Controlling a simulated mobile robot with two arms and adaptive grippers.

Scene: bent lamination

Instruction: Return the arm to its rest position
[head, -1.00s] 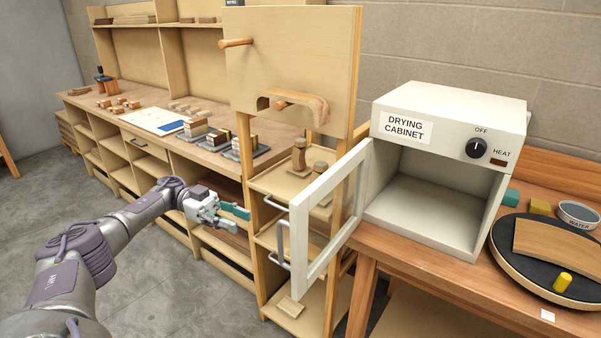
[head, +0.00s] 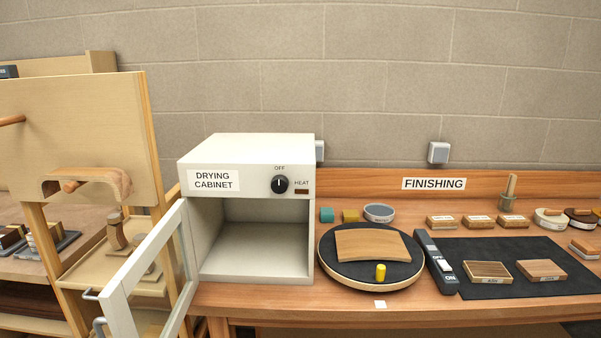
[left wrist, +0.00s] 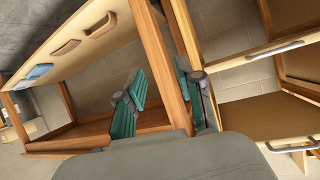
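My left gripper (left wrist: 160,72) shows only in the left wrist view. Its two teal-padded fingers stand apart with nothing held between them. My left arm is not in the head view now, so its overall pose is hidden. My right arm and gripper are in neither view.
The white drying cabinet (head: 247,147) has its door (head: 148,265) swung open toward the front left; its inside looks empty. A black round turntable (head: 340,272) bears a curved wooden panel (head: 370,245) and a yellow peg (head: 380,273). Sanding blocks (head: 487,271) lie on a dark mat (head: 470,252).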

